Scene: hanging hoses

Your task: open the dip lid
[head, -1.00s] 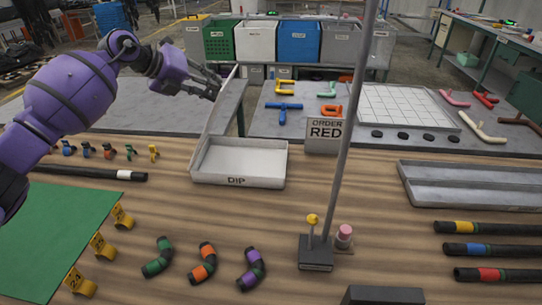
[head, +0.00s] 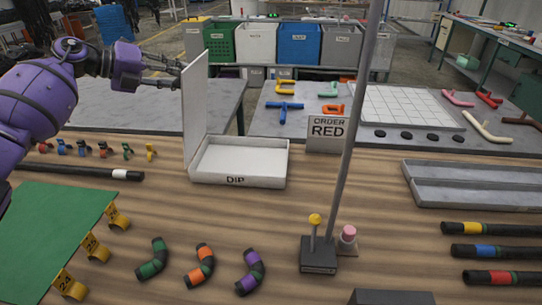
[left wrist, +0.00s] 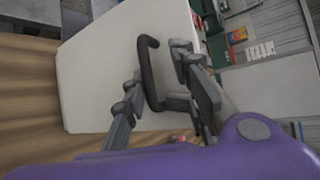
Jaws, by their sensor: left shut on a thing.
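The white dip tray (head: 240,182), labelled DIP, sits on the wooden table with its inside showing and looks empty. Its white lid (head: 195,115) stands about upright along the tray's left side. In the left wrist view the lid (left wrist: 95,75) fills much of the picture, with a dark bar handle (left wrist: 148,62) on it. My left gripper (head: 176,76) is at the upper outer face of the lid. In the left wrist view its fingers (left wrist: 160,98) are on either side of the handle, shut on it. My right gripper is not in view.
A thin metal post on a dark base (head: 318,255) rises right of the tray, beside a pink-topped piece (head: 348,235). The order sign (head: 328,140) stands behind. Several hose bends (head: 152,258) lie in front, and a green mat (head: 50,230) lies at left.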

